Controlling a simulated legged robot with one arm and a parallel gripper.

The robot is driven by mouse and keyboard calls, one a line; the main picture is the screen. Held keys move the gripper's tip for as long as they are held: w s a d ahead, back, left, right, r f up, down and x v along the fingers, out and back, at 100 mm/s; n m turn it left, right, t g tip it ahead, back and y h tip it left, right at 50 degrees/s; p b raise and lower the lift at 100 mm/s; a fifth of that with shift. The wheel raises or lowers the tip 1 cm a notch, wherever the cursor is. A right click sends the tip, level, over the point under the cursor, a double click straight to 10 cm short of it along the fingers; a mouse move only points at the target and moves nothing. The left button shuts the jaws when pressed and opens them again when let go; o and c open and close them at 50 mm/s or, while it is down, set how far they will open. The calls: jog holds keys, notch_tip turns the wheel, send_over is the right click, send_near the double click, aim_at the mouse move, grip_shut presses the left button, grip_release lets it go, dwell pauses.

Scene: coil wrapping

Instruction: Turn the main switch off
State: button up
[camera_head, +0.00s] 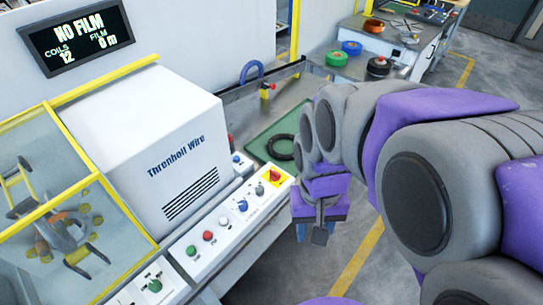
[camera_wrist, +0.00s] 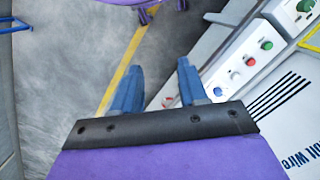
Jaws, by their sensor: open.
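The main switch (camera_head: 275,175) is a red knob on a yellow plate at the right far end of the sloping white control panel (camera_head: 222,236) in the head view. My gripper (camera_head: 314,234) is to the right of the panel end, apart from the switch, over the floor. In the wrist view my gripper (camera_wrist: 158,66) shows two blue fingers spread apart with nothing between them. A small red spot (camera_wrist: 168,101) shows beside the right finger there; I cannot tell whether it is the switch.
The panel also carries green, red and blue buttons. A white machine housing (camera_head: 150,135) stands behind it. A display (camera_head: 78,39) reads NO FILM. A green mat (camera_head: 262,143) with a black coil (camera_head: 281,147) lies beyond. A workbench (camera_head: 350,70) holds coloured rolls.

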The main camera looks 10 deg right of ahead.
jog(key=o, duration=0.6)
jog(key=w+m+p, duration=0.1)
jog(key=w+m, duration=0.1)
jog(key=w, duration=1)
jog(key=shift+w+a+r, duration=0.15)
jog(key=shift+w+r, duration=0.05)
jog(key=shift+w, duration=0.1)
jog(key=shift+o, duration=0.4)
jog(key=w+f+m+p, duration=0.1)
jog(key=w+m, duration=0.1)
jog(key=w, duration=0.6)
jog(key=shift+w+f+t, duration=0.25)
jog(key=shift+f+t, duration=0.05)
jog(key=shift+t, duration=0.1)
jog(key=m+p, duration=0.2)
jog(key=m, duration=0.3)
send_over(275, 172)
notch_tip(275, 172, down, 10)
jog(key=shift+t, duration=0.4)
notch_tip(275, 172, down, 17)
jog(key=shift+f+b, duration=0.2)
jog(key=shift+b, duration=0.6)
jog(key=shift+c, duration=0.4)
jog(key=shift+w, duration=0.1)
jog(key=c, duration=1)
